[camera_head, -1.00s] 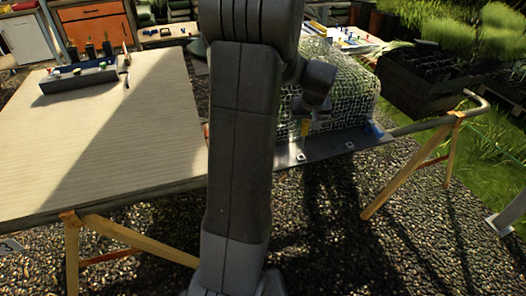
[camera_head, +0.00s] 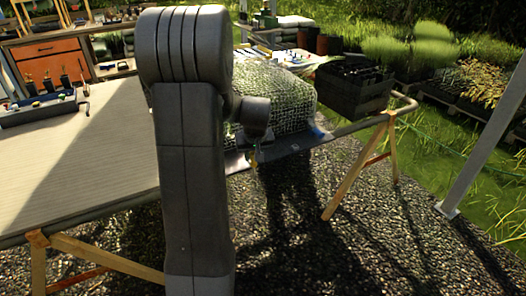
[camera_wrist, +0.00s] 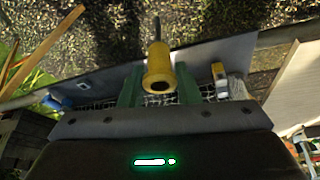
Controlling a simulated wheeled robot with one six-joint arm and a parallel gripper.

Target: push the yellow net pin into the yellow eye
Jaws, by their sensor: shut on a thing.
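The yellow net pin (camera_wrist: 158,68) is held between the green fingers of my gripper (camera_wrist: 158,84) in the wrist view, with its dark shaft pointing away. In the head view the pin (camera_head: 253,163) shows as a small yellow spot below my gripper (camera_head: 250,152), near the front edge of the dark strip under the net. A small yellow and white piece (camera_wrist: 219,76) sits on the strip to the right of the pin in the wrist view; I cannot tell whether it is the yellow eye. The pin's tip appears clear of it.
The net-covered mound (camera_head: 275,100) lies on the bench behind the strip. A wooden trestle leg (camera_head: 355,170) stands at right. Gravel lies in front.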

